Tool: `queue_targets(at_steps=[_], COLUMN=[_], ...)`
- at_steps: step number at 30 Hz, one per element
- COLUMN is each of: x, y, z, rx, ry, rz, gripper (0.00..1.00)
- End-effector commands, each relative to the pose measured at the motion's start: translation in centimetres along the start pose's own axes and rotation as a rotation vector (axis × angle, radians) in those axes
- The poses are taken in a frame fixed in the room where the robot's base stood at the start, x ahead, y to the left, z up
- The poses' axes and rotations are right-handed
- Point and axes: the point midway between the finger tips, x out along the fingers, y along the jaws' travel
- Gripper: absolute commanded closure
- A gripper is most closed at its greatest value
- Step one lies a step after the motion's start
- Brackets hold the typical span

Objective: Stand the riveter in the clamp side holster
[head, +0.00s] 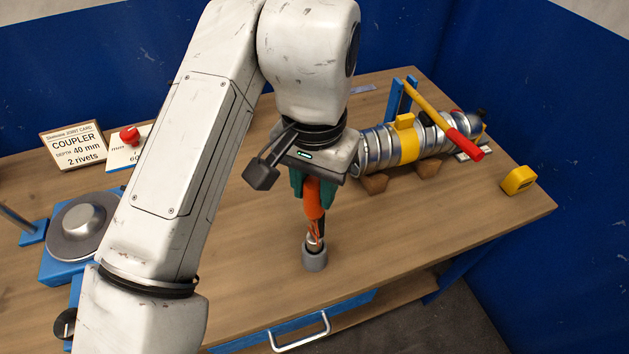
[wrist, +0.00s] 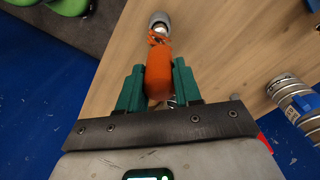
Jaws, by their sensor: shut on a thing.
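The riveter (head: 314,202) has an orange body and a metal nose and hangs upright, nose down. My gripper (head: 312,188) is shut on its upper part with teal fingers. In the wrist view the orange body (wrist: 158,72) sits between the two fingers (wrist: 158,88). A grey cup-shaped holster (head: 315,259) stands on the bench near its front edge, directly below the riveter. It also shows in the wrist view (wrist: 159,19). The riveter's nose meets the cup's mouth; how deep it is inside is hidden.
A silver spiral duct (head: 377,148) with a yellow band lies on wooden chocks at the back right. A yellow tape measure (head: 518,180) is at the right edge. A joint card (head: 75,146) and a round turntable (head: 83,222) are left.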

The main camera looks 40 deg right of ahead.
Motion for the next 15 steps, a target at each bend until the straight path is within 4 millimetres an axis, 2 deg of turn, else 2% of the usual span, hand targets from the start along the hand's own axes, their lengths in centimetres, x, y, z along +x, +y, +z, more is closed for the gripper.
queue_targets(at_steps=[10,11,15], x=[0.79,0.69,0.68], y=[0.0,0.0,0.0], z=[0.01,0.01,0.01], rx=[0.0,0.0,0.0], ry=[0.0,0.0,0.0], rz=[0.0,0.0,0.0], gripper=[1.0,0.63,0.5])
